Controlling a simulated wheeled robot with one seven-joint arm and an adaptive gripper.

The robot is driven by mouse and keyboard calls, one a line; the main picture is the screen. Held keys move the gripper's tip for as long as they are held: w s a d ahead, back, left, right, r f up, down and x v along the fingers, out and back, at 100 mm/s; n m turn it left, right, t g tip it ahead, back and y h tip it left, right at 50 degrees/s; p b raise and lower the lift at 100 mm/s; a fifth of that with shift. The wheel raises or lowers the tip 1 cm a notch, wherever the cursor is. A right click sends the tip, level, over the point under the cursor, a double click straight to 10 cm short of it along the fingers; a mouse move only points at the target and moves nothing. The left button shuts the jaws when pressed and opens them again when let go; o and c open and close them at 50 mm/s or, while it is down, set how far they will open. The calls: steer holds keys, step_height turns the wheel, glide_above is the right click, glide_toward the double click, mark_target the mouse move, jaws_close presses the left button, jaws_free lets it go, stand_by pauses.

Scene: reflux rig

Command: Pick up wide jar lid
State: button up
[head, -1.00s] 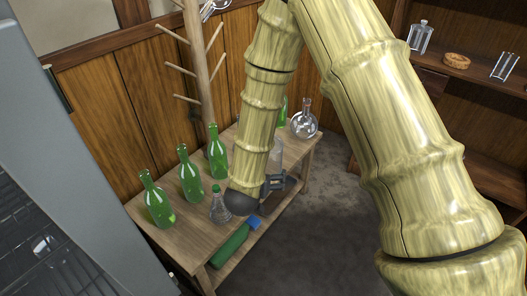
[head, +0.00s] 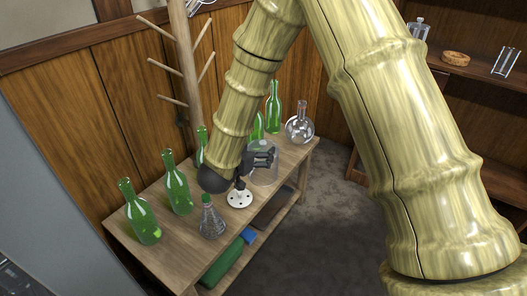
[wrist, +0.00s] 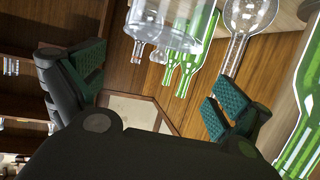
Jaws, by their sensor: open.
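A wide clear glass jar (head: 265,176) stands on the wooden bench in the head view, partly behind my gripper (head: 262,158). My gripper is open and empty, at the jar's upper part. I cannot tell in the head view whether it touches the jar. In the wrist view the glass jar (wrist: 172,22) appears upside down at the top edge, beyond the open fingers (wrist: 150,92). A small clear knob-like shape (wrist: 138,50) shows by its end. The lid cannot be made out for certain, as the glass is clear and partly cut off.
Several green bottles (head: 140,213) stand along the bench (head: 180,250). A conical flask (head: 212,222) and a white disc with dark dots (head: 239,198) are near my arm's end. A round flask (head: 299,128) stands at the far end. A wooden rack (head: 183,70) rises behind.

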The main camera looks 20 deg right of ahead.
mark_target(262, 145)
steer(key=shift+b+x, duration=0.95)
steer(key=shift+x, duration=1.85)
steer(key=shift+s+r, duration=0.15)
steer(key=shift+s, duration=0.05)
steer(key=c, duration=1.9)
jaws_close()
